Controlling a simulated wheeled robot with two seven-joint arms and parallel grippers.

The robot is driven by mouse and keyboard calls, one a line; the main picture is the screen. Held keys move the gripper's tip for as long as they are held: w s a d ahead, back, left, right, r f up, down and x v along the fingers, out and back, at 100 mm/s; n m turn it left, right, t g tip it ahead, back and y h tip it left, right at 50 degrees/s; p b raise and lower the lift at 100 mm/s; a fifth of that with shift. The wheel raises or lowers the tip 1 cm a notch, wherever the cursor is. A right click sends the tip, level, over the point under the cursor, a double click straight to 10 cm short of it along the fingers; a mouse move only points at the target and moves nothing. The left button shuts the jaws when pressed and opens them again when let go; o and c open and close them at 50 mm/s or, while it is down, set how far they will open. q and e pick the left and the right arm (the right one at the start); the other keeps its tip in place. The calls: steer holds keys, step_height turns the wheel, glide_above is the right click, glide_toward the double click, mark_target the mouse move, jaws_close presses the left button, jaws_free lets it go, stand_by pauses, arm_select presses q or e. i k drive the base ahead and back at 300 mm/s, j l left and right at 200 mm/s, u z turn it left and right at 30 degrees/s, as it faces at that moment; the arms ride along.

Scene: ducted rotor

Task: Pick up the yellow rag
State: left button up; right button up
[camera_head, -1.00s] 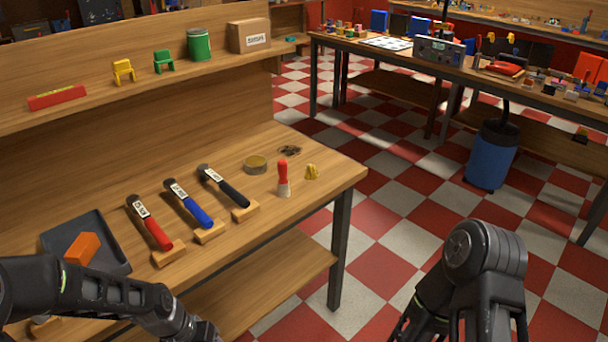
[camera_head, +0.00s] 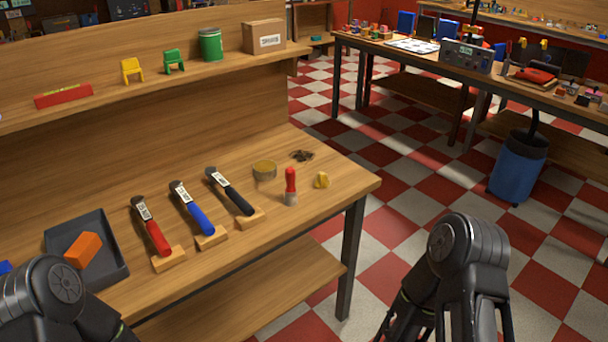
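My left arm shows at the bottom left and my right arm at the bottom right, in front of the bench's right end. Both grippers are below the picture's edge. No part of either arm in view touches the yellow piece.
Red, blue and black-handled tools (camera_head: 198,217) rest on wooden blocks. A dark tray (camera_head: 112,262) holds an orange block (camera_head: 83,250). A blue bin (camera_head: 517,172) stands on the floor.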

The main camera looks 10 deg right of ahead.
mark_target(322, 180)
steer(key=i+l+u, duration=0.15)
steer(key=l+u, duration=0.2)
steer(key=i+l+u, duration=0.1)
steer(key=l+u, duration=0.55)
steer(key=l, duration=0.15)
steer(key=i, duration=0.05)
